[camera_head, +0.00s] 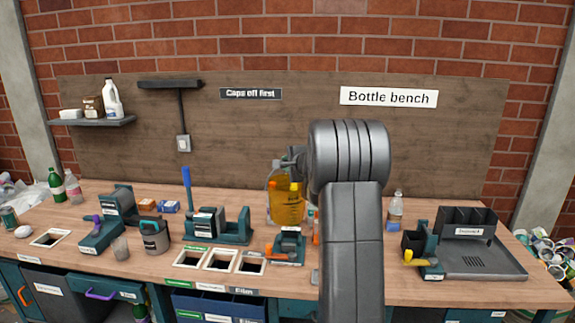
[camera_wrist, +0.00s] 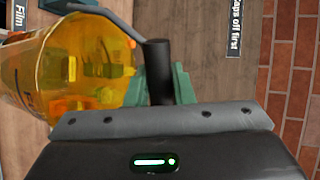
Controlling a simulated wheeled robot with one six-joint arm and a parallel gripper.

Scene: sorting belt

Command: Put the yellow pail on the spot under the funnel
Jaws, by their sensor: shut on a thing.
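The yellow pail (camera_head: 287,208) shows in the head view left of my arm, in front of the back board. It is see-through yellow, and its right side is partly hidden. In the wrist view the pail (camera_wrist: 75,68) fills the left side, with a grey wire handle (camera_wrist: 115,20) running to a dark grip. My gripper (camera_wrist: 158,88) is shut at this grip, holding the pail by its handle. Whether the pail touches the bench is unclear. I cannot make out the funnel or the spot under it; my arm covers part of the bench.
On the wooden bench (camera_head: 140,280), a teal device with a blue lever (camera_head: 187,185) stands left of the pail. Framed openings (camera_head: 220,260) and a small teal device with orange parts (camera_head: 288,245) lie in front. A clear bottle (camera_head: 395,208) and dark tray (camera_head: 480,262) are right.

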